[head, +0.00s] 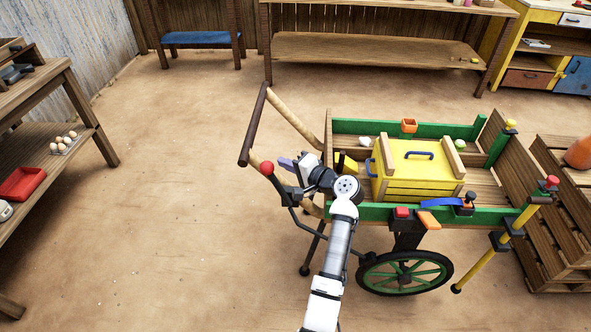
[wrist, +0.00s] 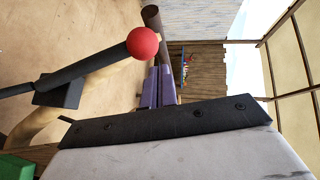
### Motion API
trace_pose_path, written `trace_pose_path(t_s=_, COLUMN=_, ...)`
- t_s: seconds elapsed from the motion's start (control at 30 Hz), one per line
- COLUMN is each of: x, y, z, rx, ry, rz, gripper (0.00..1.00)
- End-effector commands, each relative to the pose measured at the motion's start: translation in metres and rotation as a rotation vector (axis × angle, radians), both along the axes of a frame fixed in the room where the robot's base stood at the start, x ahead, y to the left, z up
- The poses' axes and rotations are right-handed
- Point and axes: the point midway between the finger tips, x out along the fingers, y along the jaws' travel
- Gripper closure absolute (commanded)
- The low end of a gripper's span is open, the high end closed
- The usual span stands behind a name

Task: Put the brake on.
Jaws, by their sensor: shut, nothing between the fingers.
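The brake lever is a black bar with a red ball knob (head: 267,168) at its upper end, beside the handcart's near wooden handle. In the wrist view the red knob (wrist: 143,42) and its black lever (wrist: 70,75) are at the upper left. My gripper (head: 286,163) is shut and empty, its purple fingers close beside the knob, to its right in the head view. The fingers (wrist: 160,87) also show in the wrist view, just below the knob; whether they touch it I cannot tell. The lever's lower end is partly hidden by my arm. The cart's green spoked wheel (head: 405,273) is below.
The cart bed holds a yellow crate (head: 420,168) with a blue handle. A dark crossbar (head: 253,125) joins the cart's handles. A shelf with a red tray (head: 22,184) stands at left, a workbench (head: 375,50) behind. The floor left of the cart is clear.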

Motion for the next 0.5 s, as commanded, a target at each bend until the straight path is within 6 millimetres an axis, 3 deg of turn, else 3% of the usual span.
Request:
trace_pose_path(t_s=0.2, x=0.001, y=0.015, z=-0.001, rx=0.001, ry=0.000, rz=0.001, gripper=1.00)
trace_pose_path(t_s=0.5, x=0.001, y=0.022, z=-0.002, rx=0.001, ry=0.000, rz=0.003, gripper=1.00)
